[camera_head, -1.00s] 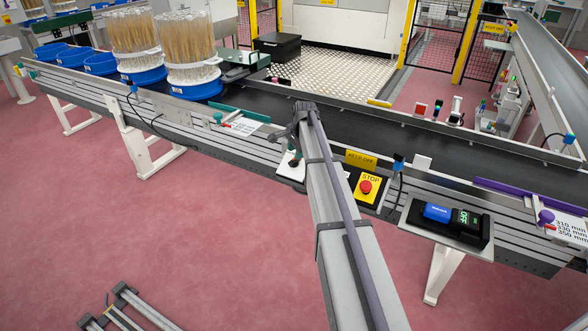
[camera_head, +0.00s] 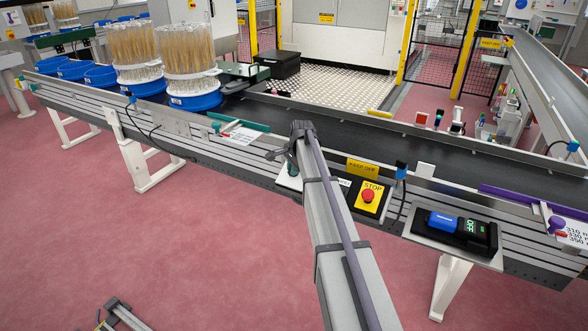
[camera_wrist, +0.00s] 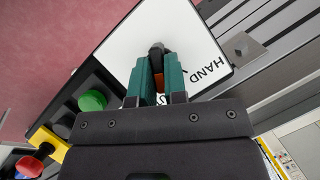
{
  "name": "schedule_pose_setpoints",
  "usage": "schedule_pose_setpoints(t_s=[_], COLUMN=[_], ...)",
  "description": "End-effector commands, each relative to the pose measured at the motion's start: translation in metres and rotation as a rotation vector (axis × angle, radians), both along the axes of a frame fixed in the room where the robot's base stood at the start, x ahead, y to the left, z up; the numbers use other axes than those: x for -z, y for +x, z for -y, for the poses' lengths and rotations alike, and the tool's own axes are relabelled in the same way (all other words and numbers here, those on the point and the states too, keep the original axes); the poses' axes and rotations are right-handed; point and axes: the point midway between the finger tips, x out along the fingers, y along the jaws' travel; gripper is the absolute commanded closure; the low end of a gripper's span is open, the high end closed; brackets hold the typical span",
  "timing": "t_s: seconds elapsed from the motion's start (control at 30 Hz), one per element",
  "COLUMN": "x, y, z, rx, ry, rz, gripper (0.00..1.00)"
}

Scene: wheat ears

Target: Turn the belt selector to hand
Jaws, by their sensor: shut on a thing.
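The belt selector is a black knob (camera_wrist: 157,48) on a white panel (camera_wrist: 128,40) printed "HAND". In the wrist view my gripper (camera_wrist: 159,70) has its two teal fingers closed around the knob, and an orange patch shows between them. The word HAND lies to the right of the fingers. The rest of the lettering is hidden behind the gripper, and I cannot tell exactly where the knob points. In the head view my gripper (camera_head: 292,170) is at the conveyor's front side, and my arm covers much of the panel (camera_head: 287,185).
A green button (camera_wrist: 92,101) sits beside the panel. A red stop button (camera_head: 368,195) on a yellow box is right of my arm. A blue and black device (camera_head: 455,228) stands on a shelf farther right. Blue tubs of wheat ears (camera_head: 190,100) stand on the conveyor at left.

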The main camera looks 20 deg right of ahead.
Motion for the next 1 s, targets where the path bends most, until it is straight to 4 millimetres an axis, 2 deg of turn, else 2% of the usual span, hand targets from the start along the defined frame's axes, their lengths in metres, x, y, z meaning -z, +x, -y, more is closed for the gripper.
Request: schedule_pose_setpoints(t_s=[0.47, 1.0], x=[-0.0003, 0.0002], y=[0.0014, 0.0046], z=[0.0001, -0.0017], rx=[-0.076, -0.471], ry=[-0.026, -0.159], rz=[-0.035, -0.22], gripper=[1.0, 1.0])
